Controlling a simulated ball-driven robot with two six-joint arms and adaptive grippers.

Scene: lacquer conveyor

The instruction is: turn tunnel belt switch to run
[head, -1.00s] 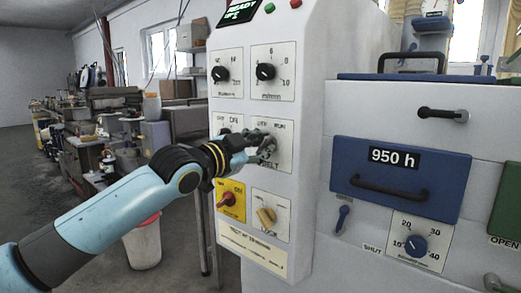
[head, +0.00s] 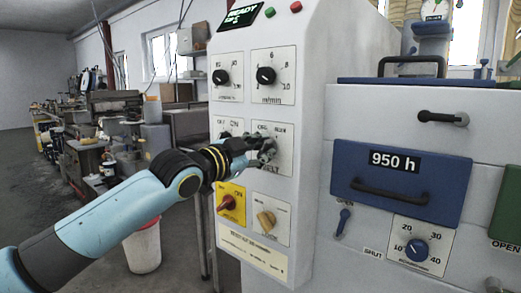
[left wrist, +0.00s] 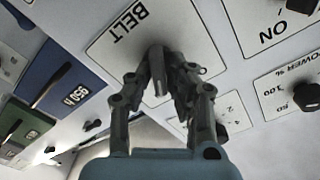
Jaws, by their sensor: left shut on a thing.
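The belt switch plate (head: 286,166) is a pale plate with OFF and RUN marks at its top and BELT at its bottom, on the sloping white control panel. It also shows upside down in the left wrist view (left wrist: 188,32). My left gripper (head: 268,151) is at this plate, its fingers shut on the switch knob. In the left wrist view the gripper (left wrist: 157,58) has its fingertips close together over the middle of the plate. The knob is mostly hidden by the fingers, so I cannot read its pointer. My right gripper is not in view.
Close by are two black dials (head: 265,76) above, a red switch on a yellow plate (head: 231,204) and a tan knob (head: 266,221) below. A blue drawer front marked 950 h (head: 400,182) is at right. A white bin (head: 142,249) stands on the floor.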

